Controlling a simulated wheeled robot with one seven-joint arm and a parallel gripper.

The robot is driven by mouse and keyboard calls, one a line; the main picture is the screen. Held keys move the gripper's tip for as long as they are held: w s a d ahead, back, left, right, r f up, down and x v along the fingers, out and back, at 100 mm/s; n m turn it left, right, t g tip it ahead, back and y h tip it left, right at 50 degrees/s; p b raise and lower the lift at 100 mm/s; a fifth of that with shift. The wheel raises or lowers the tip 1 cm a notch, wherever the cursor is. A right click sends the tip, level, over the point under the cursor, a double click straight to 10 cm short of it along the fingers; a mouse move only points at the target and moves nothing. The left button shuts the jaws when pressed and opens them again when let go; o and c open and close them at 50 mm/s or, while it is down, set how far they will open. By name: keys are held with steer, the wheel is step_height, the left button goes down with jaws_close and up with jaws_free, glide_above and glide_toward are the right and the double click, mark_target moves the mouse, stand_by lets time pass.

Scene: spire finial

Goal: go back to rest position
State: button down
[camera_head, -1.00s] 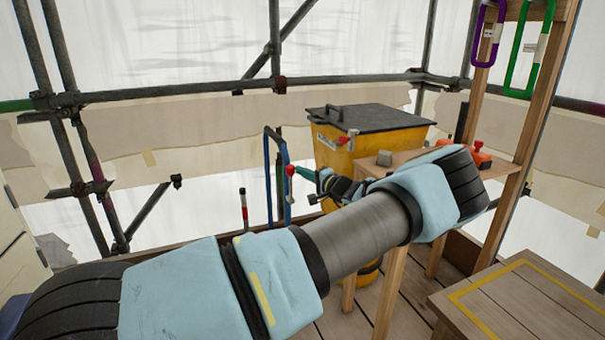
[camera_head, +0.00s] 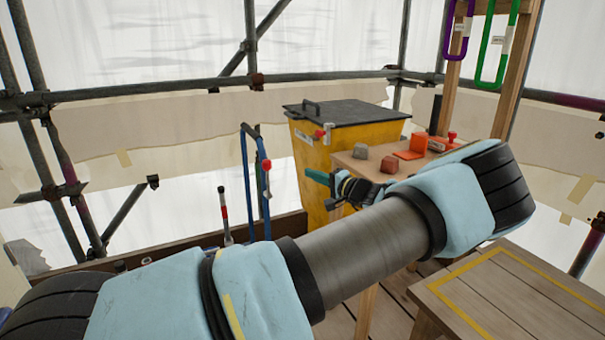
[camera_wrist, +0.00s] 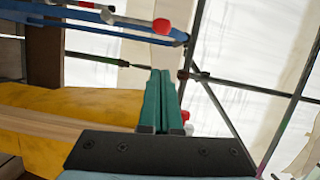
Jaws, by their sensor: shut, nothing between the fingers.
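My gripper (camera_head: 318,175) is shut and empty. Its green fingers lie side by side in the wrist view (camera_wrist: 158,98), with nothing between them. In the head view it points left, in front of the yellow bin (camera_head: 320,160) and to the left of the small wooden table (camera_head: 368,168). My pale blue arm crosses the lower half of the head view and hides part of the floor and table.
A blue rack (camera_head: 265,180) stands left of the bin. A yellow-marked wooden top (camera_head: 510,290) is at lower right. Purple (camera_head: 459,30) and green (camera_head: 497,45) loops hang upper right.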

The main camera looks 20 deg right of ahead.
steer(key=shift+s+d, duration=0.15)
steer(key=shift+s, duration=0.15)
